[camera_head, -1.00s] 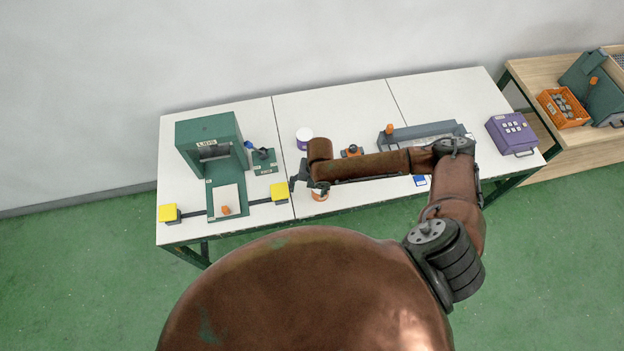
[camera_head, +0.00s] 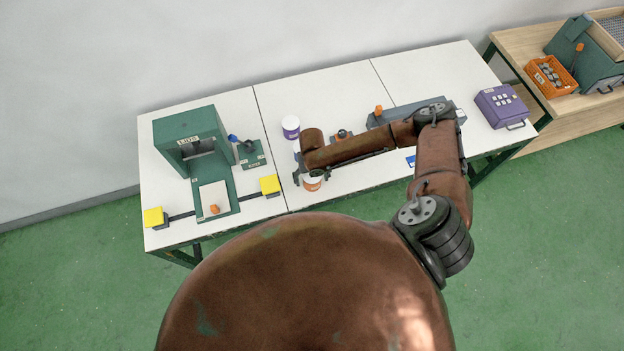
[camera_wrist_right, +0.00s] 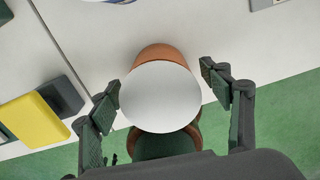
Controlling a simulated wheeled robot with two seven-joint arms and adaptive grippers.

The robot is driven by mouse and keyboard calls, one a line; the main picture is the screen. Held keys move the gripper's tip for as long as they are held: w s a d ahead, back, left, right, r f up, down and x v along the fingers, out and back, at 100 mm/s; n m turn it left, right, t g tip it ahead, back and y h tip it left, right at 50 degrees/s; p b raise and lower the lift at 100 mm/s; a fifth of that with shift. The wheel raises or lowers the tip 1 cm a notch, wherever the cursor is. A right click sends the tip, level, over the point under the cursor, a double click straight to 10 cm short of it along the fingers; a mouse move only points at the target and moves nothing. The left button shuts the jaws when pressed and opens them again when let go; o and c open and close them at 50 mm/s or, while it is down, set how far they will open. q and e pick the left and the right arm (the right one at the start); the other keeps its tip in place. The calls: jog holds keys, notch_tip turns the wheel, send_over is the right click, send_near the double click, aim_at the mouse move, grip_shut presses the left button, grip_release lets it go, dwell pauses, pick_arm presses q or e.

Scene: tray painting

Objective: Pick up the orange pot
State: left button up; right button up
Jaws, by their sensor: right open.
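The orange pot (camera_head: 312,183) stands on the white table near its front edge, partly hidden under my right forearm in the head view. In the right wrist view the pot shows a round white top (camera_wrist_right: 160,97) with an orange side (camera_wrist_right: 161,53) behind it. My right gripper (camera_head: 299,173) is beside the pot. In the right wrist view its two fingers (camera_wrist_right: 160,85) are spread to either side of the pot, with visible gaps, and hold nothing. My left gripper is in neither view.
A purple pot (camera_head: 290,128) stands farther back. A green press (camera_head: 187,143) stands at the left, with yellow pads (camera_head: 270,184) beside its base. A grey tray-like unit (camera_head: 385,117) and a purple button box (camera_head: 500,106) are to the right.

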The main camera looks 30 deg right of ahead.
jog(key=shift+f, duration=0.7)
jog(key=shift+c, duration=0.4)
jog(key=c, duration=1.4)
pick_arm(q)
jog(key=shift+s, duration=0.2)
pick_arm(e)
jog(key=shift+r, duration=0.1)
jog(key=shift+c, duration=0.5)
jog(key=shift+r, duration=0.1)
